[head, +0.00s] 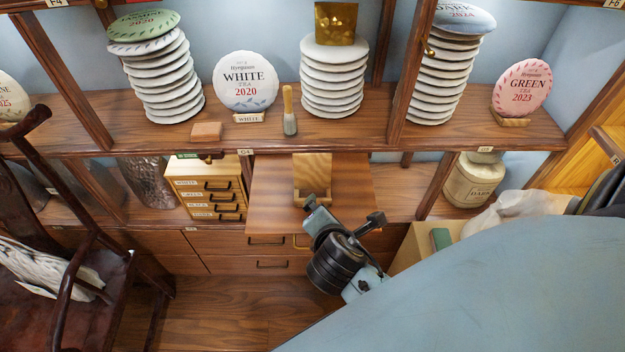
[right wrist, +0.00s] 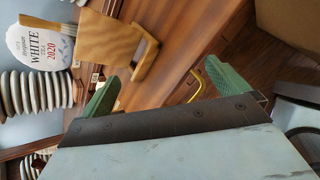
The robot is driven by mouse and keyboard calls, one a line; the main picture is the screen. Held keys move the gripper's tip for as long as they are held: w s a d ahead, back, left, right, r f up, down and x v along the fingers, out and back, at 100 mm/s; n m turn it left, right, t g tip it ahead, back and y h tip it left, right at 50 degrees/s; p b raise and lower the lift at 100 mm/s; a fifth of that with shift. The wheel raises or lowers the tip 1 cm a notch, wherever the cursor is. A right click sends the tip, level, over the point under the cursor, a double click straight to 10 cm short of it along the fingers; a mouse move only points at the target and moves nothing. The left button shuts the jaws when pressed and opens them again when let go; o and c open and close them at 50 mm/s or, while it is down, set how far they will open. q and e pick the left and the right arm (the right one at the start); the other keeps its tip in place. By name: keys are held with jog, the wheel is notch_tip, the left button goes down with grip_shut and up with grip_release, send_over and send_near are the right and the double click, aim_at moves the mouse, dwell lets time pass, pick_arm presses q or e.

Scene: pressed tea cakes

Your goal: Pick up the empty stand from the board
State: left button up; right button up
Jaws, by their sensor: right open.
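The empty stand (head: 312,178) is a light wooden display stand with an upright back and a low front ledge. It stands on the pull-out board (head: 270,205) in front of the shelf, with nothing on it. My right gripper (head: 343,211) is open and empty, just in front of the stand in the head view and apart from it. In the right wrist view the stand (right wrist: 118,48) appears beyond the green fingertips, nearer the left one. The gap between the fingers (right wrist: 163,86) is empty. My left gripper is not in view.
The shelf above holds stacks of wrapped tea cakes (head: 334,77), a WHITE 2020 cake (head: 245,81) on its own stand, and a brush (head: 289,110). A small drawer cabinet (head: 205,185) sits left of the board, a jar (head: 472,180) to the right. A dark chair (head: 75,270) is at left.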

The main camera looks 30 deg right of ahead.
aim_at(313, 173)
jog(key=w+n+t, duration=0.1)
jog(key=n, duration=0.2)
jog(key=w+a+r+n+t+h, duration=0.1)
jog(key=w+n, duration=0.1)
jog(key=n, duration=0.1)
jog(key=w+r+n+t, duration=0.1)
jog(key=n, duration=0.2)
jog(key=shift+w+a+r, duration=0.15)
jog(key=shift+w+a, duration=0.1)
jog(key=shift+w, duration=0.15)
jog(key=shift+n+h, duration=0.3)
jog(key=shift+n, duration=0.1)
jog(key=x, duration=0.7)
jog(key=shift+w+r, duration=0.1)
jog(key=shift+w, duration=0.3)
jog(key=shift+d+r+x, duration=0.1)
jog(key=shift+r+x, duration=0.05)
jog(key=shift+x, duration=1.35)
jog(key=shift+d+r+x, duration=0.1)
jog(key=shift+r+x, duration=0.1)
jog(key=shift+x, duration=1.3)
